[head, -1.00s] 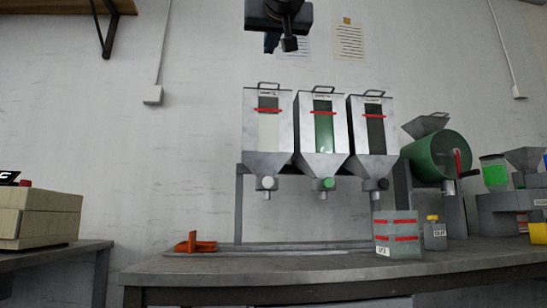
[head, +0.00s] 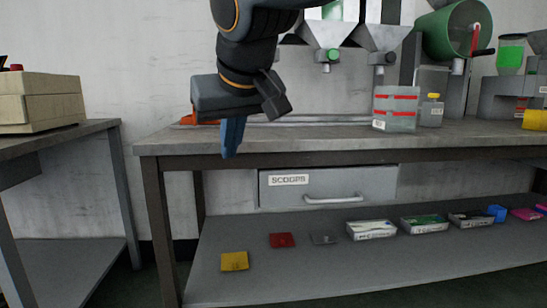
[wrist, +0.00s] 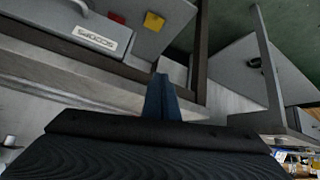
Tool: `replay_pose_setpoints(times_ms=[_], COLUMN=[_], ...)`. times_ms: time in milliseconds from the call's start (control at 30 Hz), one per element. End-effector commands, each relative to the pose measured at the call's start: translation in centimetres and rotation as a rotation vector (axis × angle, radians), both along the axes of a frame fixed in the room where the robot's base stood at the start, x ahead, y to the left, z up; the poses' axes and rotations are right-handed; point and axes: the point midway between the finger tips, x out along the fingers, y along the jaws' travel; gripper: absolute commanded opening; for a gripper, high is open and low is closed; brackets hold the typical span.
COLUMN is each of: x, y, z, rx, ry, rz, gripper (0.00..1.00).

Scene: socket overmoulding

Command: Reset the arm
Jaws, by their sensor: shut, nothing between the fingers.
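My gripper (head: 232,138) hangs in the upper middle of the head view, in front of the workbench's front edge, with its blue fingers pointing down. The fingers are together and hold nothing. In the wrist view the blue fingers (wrist: 161,98) also show as one closed wedge. My dark arm comes down from the top of the head view and hides part of the hoppers and the orange piece on the bench.
The workbench (head: 300,147) has a drawer labelled SCOOPS (head: 330,187) under its top. Several small boxes and cards lie on the lower shelf (head: 300,268). A marked grey container (head: 396,108) stands on top. A side table (head: 95,130) stands at left.

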Motion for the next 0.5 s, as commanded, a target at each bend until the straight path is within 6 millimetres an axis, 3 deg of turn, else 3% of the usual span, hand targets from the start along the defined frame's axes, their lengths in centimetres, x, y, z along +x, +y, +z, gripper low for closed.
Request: replay_pose_setpoints(times_ms=[33,100,200,300,500], x=[-2.0,-4.8,-9.1,-12.9,-19.3], y=[-0.4,-0.9,-2.0,-3.1,-5.1], z=[-2.9,-6.7,-11.6,-15.3,-20.2], rx=[-0.021,-0.048,-0.079,-0.100,-0.128], ry=[0.067,0.160,0.288,0.392,0.557], rz=[0.015,0.037,0.064,0.087,0.117], gripper=[0.00,0.00,0.00,0.00,0.00])
